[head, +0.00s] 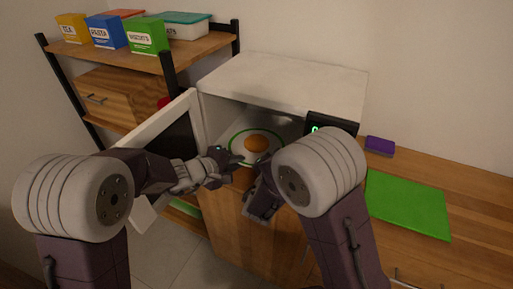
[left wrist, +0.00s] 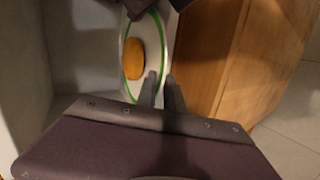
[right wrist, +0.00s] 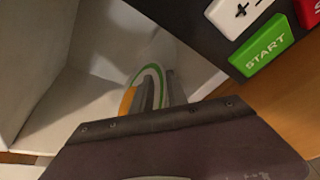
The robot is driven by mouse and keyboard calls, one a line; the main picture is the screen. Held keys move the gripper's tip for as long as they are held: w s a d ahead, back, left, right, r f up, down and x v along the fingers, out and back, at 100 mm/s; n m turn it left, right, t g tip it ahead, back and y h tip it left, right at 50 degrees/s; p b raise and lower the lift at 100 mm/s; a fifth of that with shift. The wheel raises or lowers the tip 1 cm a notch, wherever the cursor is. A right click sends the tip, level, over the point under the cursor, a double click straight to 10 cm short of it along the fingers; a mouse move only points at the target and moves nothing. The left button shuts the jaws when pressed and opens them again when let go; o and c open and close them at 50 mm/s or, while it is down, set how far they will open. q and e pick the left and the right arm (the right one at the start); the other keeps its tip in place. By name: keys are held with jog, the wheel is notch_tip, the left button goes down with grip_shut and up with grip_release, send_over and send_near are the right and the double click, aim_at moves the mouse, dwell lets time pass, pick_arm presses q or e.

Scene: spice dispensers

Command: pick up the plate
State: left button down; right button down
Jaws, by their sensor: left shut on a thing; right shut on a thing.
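A white plate (head: 234,147) with a green ring sits at the mouth of the open white microwave, with a round orange-brown food item (head: 257,144) on it. My left gripper (head: 238,158) is shut on the plate's near left rim; the plate also shows in the left wrist view (left wrist: 151,45). My right gripper (head: 266,160) is shut on the plate's near right rim, mostly hidden behind my right arm. In the right wrist view the plate (right wrist: 153,72) lies around the fingers, with the food item (right wrist: 127,101) partly hidden.
The microwave (head: 290,82) has its door (head: 145,140) swung open on the left. Its START button (right wrist: 264,44) is close to my right gripper. A green mat (head: 408,204) and a purple item (head: 380,144) lie on the counter at right. A shelf with boxes (head: 147,36) stands behind left.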

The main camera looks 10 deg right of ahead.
notch_tip(320, 180, up, 5)
jog(key=p, duration=0.5)
jog(key=shift+a+r, duration=0.1)
jog(key=shift+r, duration=0.05)
jog(key=shift+a, duration=0.1)
